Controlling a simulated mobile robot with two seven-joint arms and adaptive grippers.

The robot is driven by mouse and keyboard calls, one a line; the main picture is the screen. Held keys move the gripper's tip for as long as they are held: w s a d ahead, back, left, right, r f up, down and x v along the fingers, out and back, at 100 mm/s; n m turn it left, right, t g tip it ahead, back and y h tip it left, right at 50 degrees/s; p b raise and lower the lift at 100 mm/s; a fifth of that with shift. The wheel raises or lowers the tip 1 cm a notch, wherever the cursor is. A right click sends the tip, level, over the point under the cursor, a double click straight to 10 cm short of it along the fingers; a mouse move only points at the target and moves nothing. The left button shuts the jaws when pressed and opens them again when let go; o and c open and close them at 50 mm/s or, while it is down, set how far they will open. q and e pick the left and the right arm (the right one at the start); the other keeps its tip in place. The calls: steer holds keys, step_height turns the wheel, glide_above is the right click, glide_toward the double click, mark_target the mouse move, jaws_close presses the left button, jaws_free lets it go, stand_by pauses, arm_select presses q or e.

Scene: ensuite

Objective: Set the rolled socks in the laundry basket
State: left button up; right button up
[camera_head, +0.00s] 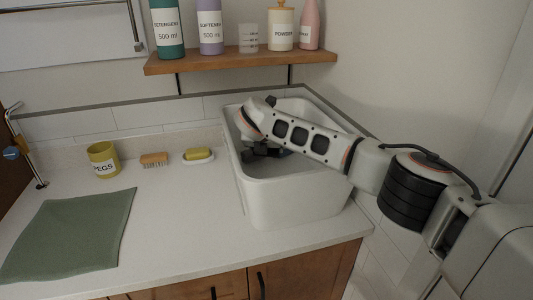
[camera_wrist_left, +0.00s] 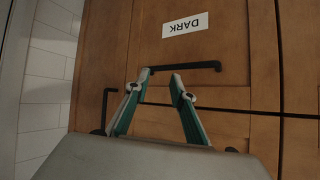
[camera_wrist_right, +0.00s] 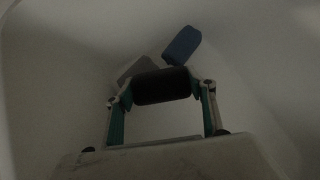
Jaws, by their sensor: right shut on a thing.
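A dark, nearly black roll (camera_wrist_right: 162,86), which looks like the rolled socks, is between the fingers of my right gripper (camera_wrist_right: 160,92) in the right wrist view. The gripper is shut on it, inside a deep white tub (camera_head: 290,202) at the right end of the counter. I cannot tell whether this tub is the laundry basket. In the head view my right forearm hides part of its inside. My left gripper (camera_wrist_left: 161,76) has its fingers apart and empty, in front of wooden cabinet doors in the left wrist view; it is not in the head view.
A blue item (camera_wrist_right: 181,46) and a grey item (camera_wrist_right: 138,68) lie beyond the roll. A shelf (camera_head: 240,62) with bottles hangs above. A pegs pot (camera_head: 103,167), brush (camera_head: 154,160), soap dish (camera_head: 198,157) and green cloth (camera_head: 70,235) are on the counter. A cabinet reads DARK (camera_wrist_left: 185,24).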

steer(key=shift+f, duration=0.5)
steer(key=shift+f, duration=0.25)
steer(key=o, duration=1.1)
